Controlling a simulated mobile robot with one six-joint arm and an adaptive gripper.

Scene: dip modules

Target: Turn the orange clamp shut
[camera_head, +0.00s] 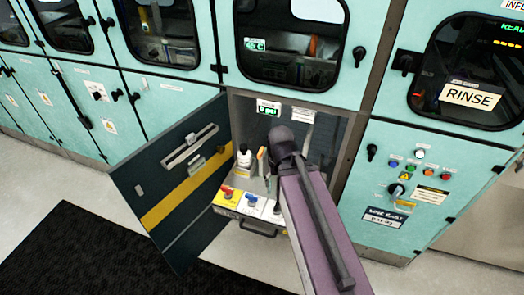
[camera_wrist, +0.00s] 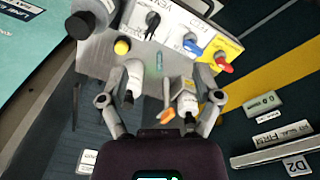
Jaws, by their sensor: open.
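The orange clamp (camera_wrist: 167,115) shows in the wrist view as a small orange piece between the two sides of my gripper, low in the picture. In the head view an orange piece (camera_head: 261,153) stands inside the open cabinet, just left of my arm. My gripper (camera_wrist: 163,82) is open, with one finger on each side of the clamp in the picture. I cannot tell how far it is from the clamp or whether it touches it.
A white bottle (camera_head: 244,158) with a dark top stands left of the clamp. A panel with red (camera_head: 228,192), blue (camera_head: 251,198) and other knobs lies at the cabinet's front. The dark cabinet door (camera_head: 160,180) stands open on the left. Floor in front is clear.

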